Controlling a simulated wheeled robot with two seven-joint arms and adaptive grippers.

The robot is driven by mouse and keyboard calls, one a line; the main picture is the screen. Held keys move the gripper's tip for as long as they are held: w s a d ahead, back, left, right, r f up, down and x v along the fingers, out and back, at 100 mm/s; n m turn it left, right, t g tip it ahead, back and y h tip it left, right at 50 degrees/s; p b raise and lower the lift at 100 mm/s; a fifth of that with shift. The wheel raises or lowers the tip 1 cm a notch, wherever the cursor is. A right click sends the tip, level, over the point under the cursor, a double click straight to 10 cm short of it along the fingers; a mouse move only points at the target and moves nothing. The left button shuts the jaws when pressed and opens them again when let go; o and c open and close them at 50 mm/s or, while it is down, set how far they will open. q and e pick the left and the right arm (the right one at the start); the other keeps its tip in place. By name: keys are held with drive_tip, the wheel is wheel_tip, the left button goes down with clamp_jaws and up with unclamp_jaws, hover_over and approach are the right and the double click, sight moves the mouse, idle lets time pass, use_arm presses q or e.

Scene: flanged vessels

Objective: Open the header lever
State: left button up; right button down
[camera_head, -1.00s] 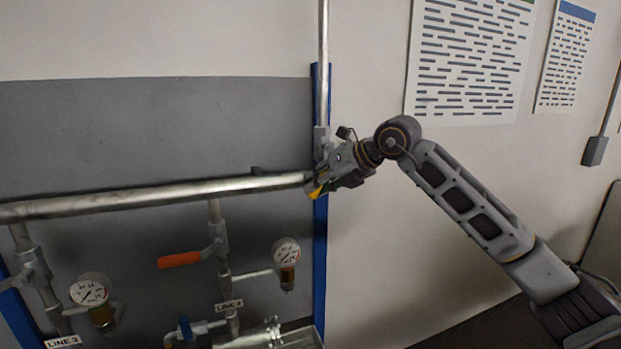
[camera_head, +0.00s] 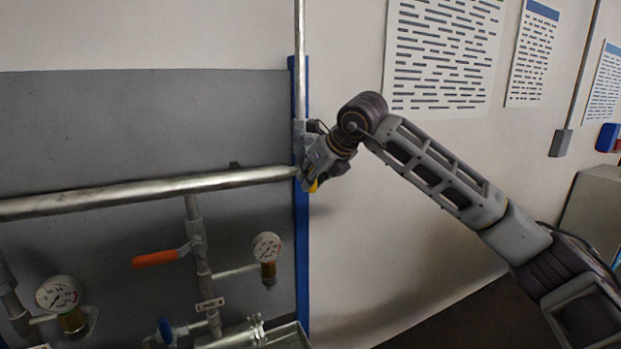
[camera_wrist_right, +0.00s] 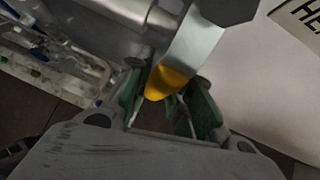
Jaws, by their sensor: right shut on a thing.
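The header lever shows in the right wrist view as a pale metal bar with a yellow end (camera_wrist_right: 168,82). In the head view its yellow end (camera_head: 313,187) peeks out below my right gripper (camera_head: 308,172). The gripper sits at the right end of the horizontal header pipe (camera_head: 160,188), by the blue post. In the right wrist view the green-padded fingers of my right gripper (camera_wrist_right: 168,108) are on both sides of the yellow end, shut on it. Much of the lever and its valve is hidden by the gripper in the head view. My left gripper is not in view.
Below the header, an orange lever (camera_head: 156,258), a pressure gauge (camera_head: 267,246) and a blue-handled valve (camera_head: 165,329) belong to line 4. Another gauge (camera_head: 58,294) is at lower left. The blue post (camera_head: 301,250) runs upright beside the gripper.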

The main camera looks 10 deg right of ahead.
drive_tip(key=shift+d+f, duration=0.1)
drive_tip(key=c, duration=1.3)
unclamp_jaws()
drive_tip(key=shift+o, duration=0.2)
drive_tip(key=v, duration=1.2)
drive_tip(key=shift+w, duration=0.1)
